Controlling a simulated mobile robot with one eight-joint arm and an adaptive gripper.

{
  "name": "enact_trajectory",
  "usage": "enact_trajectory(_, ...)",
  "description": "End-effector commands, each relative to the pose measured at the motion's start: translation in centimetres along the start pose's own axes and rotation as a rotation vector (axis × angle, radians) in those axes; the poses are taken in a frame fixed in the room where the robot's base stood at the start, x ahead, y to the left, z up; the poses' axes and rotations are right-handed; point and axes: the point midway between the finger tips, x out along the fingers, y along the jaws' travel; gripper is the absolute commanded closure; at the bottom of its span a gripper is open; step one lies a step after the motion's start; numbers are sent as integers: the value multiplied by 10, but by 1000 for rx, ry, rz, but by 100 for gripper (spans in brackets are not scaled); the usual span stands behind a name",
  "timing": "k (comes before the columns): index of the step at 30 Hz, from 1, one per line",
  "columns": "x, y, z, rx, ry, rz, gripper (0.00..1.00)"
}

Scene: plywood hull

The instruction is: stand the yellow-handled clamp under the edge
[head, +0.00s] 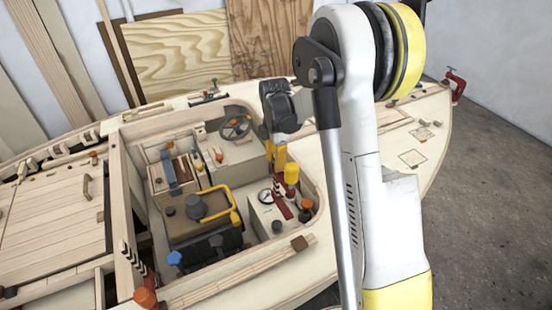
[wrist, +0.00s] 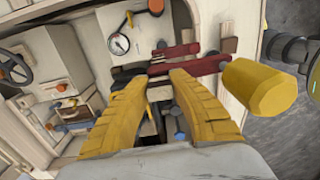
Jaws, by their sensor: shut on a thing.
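The yellow-handled clamp has a red body (head: 281,208) and a thick yellow handle (head: 291,173), inside the right side of the cockpit opening. My gripper (head: 279,169) points down at it, with its yellow fingers beside the handle. In the wrist view, the two fingers (wrist: 162,78) reach the clamp's dark red bars (wrist: 198,66), and the yellow handle (wrist: 262,88) sticks out to the right. The fingers are shut on the clamp, though the exact contact is partly hidden. The cockpit's wooden edge (head: 318,165) runs close by on the right.
A box with a round gauge (head: 265,196) stands beside the clamp. A red clamp (head: 456,84) sits on the hull's far right edge.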

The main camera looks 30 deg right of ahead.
Motion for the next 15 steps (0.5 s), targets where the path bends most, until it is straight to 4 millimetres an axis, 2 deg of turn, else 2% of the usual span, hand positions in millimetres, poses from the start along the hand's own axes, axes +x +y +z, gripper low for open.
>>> enact_trajectory(1, 15, 0, 0, 0, 0, 0, 100)
enact_trajectory(3, 26, 1, 0, 0, 0, 0, 100)
enact_trajectory(15, 84, 2, 0, 0, 0, 0, 100)
